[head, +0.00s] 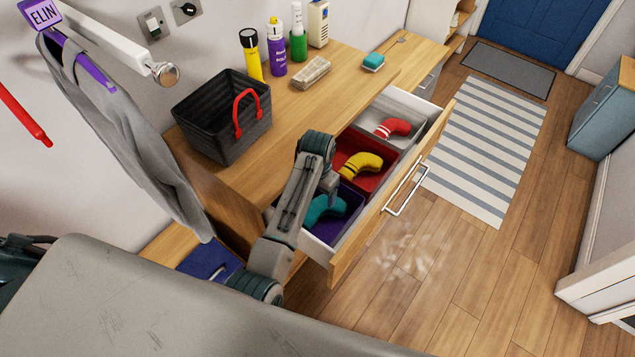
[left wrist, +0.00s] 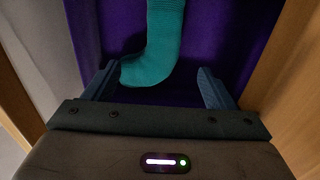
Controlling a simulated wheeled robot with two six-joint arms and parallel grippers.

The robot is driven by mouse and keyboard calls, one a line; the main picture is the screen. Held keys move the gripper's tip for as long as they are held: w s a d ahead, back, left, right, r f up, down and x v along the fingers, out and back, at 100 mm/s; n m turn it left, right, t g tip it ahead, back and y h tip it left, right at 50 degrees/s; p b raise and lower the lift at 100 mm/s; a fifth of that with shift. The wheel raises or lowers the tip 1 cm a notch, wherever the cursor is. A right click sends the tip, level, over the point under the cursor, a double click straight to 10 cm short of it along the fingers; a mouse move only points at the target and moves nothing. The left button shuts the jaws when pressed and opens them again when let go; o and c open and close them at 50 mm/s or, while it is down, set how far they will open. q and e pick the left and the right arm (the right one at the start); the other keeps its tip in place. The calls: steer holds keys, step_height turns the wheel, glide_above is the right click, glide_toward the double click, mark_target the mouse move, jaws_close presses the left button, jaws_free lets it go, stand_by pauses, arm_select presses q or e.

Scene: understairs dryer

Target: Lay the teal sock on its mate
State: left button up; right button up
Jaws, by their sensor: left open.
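A teal sock (head: 322,209) lies in the purple compartment (head: 350,217) at the near end of the open drawer. My left gripper (head: 328,182) is over this compartment, and its arm hides part of it. In the left wrist view the teal sock (left wrist: 160,45) lies on purple, its bent end between the two spread fingers of my left gripper (left wrist: 160,78). The fingers look open and apart from the sock. I cannot make out a second teal sock. My right gripper is not in view.
A yellow sock (head: 361,165) lies in the red compartment, and a red-striped sock (head: 393,127) in the pale one. The drawer front (head: 395,200) juts over the floor.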

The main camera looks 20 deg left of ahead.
arm_select(q)
step_height(320, 180, up, 5)
steer(key=shift+r, duration=0.2)
stand_by(0.6)
